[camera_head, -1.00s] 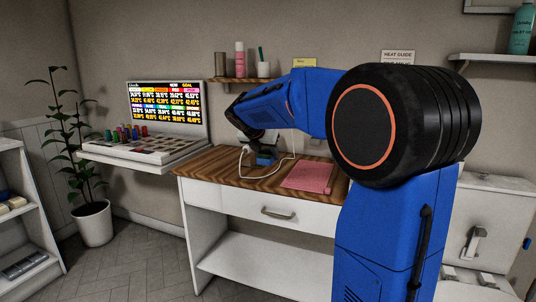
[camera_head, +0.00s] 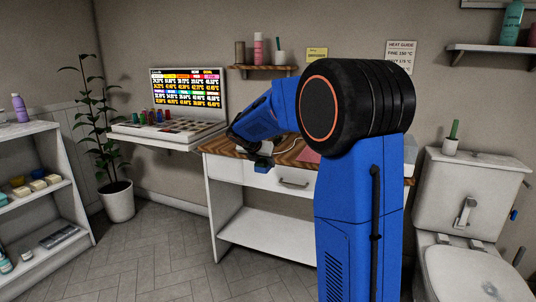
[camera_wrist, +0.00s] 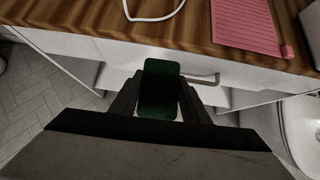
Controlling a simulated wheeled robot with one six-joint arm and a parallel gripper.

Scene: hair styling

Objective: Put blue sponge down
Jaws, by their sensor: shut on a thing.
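My gripper (camera_head: 262,162) is shut on the blue sponge (camera_head: 262,169), just in front of the drawer front of the wooden-topped table (camera_head: 223,146). In the wrist view the sponge shows a dark green face (camera_wrist: 160,88) between the two fingers. It is in the air, past the table's front edge and apart from the tabletop.
A white shelf unit (camera_head: 60,160) at the left holds pale yellow sponges (camera_head: 38,185) and bottles. A pink pad (camera_wrist: 248,24) and a white cable (camera_wrist: 152,18) lie on the table. A toilet (camera_head: 470,270) stands right. The floor (camera_head: 160,245) between is clear.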

